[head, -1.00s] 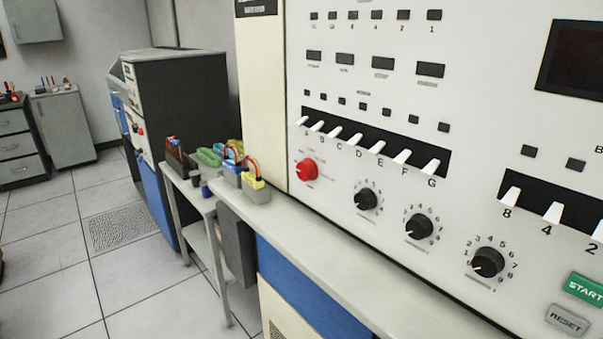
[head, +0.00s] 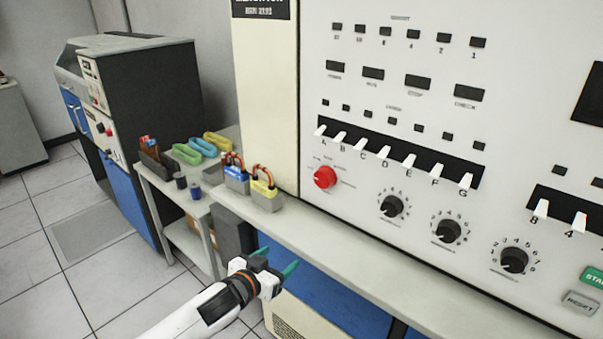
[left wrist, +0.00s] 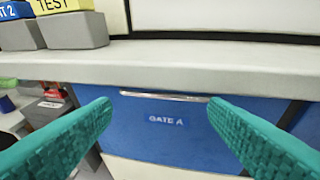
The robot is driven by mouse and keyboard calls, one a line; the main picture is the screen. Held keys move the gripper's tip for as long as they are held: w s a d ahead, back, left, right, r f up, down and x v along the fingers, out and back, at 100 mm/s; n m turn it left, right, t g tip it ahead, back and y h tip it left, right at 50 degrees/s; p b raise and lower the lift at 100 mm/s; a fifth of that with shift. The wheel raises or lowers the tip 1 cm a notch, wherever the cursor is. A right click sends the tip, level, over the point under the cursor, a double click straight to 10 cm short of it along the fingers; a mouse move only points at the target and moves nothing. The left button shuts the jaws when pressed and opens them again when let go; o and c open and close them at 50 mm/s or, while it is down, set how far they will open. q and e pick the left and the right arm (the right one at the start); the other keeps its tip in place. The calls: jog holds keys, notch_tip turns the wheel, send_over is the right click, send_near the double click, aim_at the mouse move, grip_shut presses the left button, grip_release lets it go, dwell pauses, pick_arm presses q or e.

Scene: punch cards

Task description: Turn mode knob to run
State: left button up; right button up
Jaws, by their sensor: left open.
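The red mode knob (head: 325,177) is on the white control panel (head: 520,40), at the left end below the row of white switches. The small lettering around it is too blurred to read. My left gripper (head: 276,262) is open and empty, in front of the ledge and lower than the knob, apart from it. The knob is not in the left wrist view. My right gripper is not in view.
A grey ledge (head: 375,253) runs below the panel. Black dials (head: 391,207) lie right of the knob. A small side table (head: 190,205) stands left.

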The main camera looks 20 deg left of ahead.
pick_arm(q)
notch_tip(320, 180, up, 8)
jog(key=w+t+h, duration=0.1)
jog(key=t+h, duration=0.1)
jog(key=m+h+p, duration=0.1)
jog(key=m+h, duration=0.1)
send_near(321, 181)
jog(key=shift+t, duration=0.3)
jog(key=p+x, duration=0.2)
jog(key=x, duration=0.5)
jog(key=shift+w+f, duration=0.1)
jog(key=shift+p+x, duration=0.35)
jog(key=shift+x, duration=0.45)
jog(key=shift+f, duration=0.15)
jog(key=c, duration=1)
